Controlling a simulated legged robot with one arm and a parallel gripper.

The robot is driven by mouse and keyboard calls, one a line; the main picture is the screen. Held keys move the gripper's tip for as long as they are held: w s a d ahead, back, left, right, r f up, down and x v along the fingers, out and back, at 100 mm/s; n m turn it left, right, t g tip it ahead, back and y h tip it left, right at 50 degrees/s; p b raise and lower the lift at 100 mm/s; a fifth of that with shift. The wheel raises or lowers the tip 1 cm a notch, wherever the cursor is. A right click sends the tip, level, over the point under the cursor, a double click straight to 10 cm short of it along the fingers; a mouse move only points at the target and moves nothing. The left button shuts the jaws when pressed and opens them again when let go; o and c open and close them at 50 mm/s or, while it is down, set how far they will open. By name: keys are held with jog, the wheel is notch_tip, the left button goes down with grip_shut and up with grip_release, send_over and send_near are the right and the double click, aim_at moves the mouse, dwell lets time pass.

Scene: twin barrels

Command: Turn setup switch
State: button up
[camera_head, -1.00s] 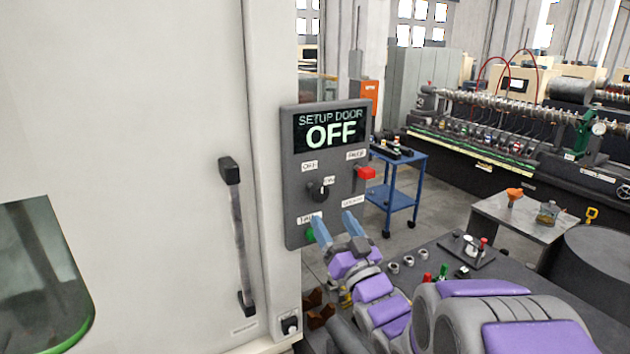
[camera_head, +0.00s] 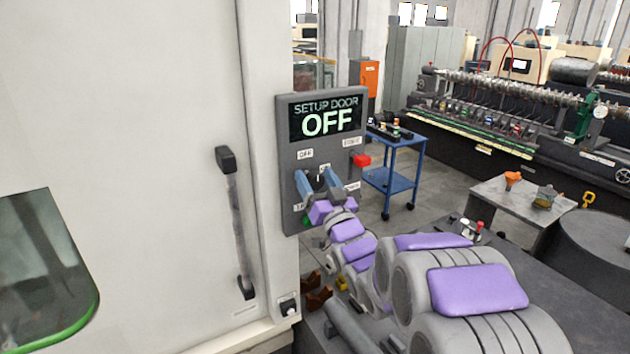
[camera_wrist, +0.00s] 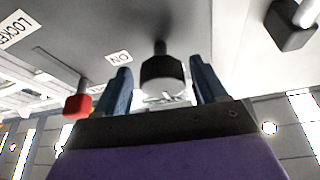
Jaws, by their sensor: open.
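The setup panel (camera_head: 286,130) is a grey box on the side of the white machine, with a screen (camera_head: 326,120) reading "SETUP DOOR OFF". The black setup switch knob (camera_head: 319,180) sits on its lower middle and is partly hidden by my fingers. In the wrist view the knob (camera_wrist: 162,74) shows between the two blue fingers, with its stem running to the panel. My gripper (camera_head: 316,175) is open, one finger on each side of the knob. I see gaps between knob and fingers in the wrist view; contact cannot be told in the head view.
A red knob (camera_head: 361,160) is on the panel's right side; it also shows in the wrist view (camera_wrist: 77,105). A green button (camera_head: 306,221) is low on the panel. The door handle (camera_head: 235,222) is to the left. A blue cart (camera_head: 392,178) stands behind on the right.

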jog(key=shift+d, duration=0.15)
jog(key=shift+a, duration=0.45)
jog(key=c, duration=0.6)
jog(key=shift+d, duration=0.1)
jog(key=c, duration=0.4)
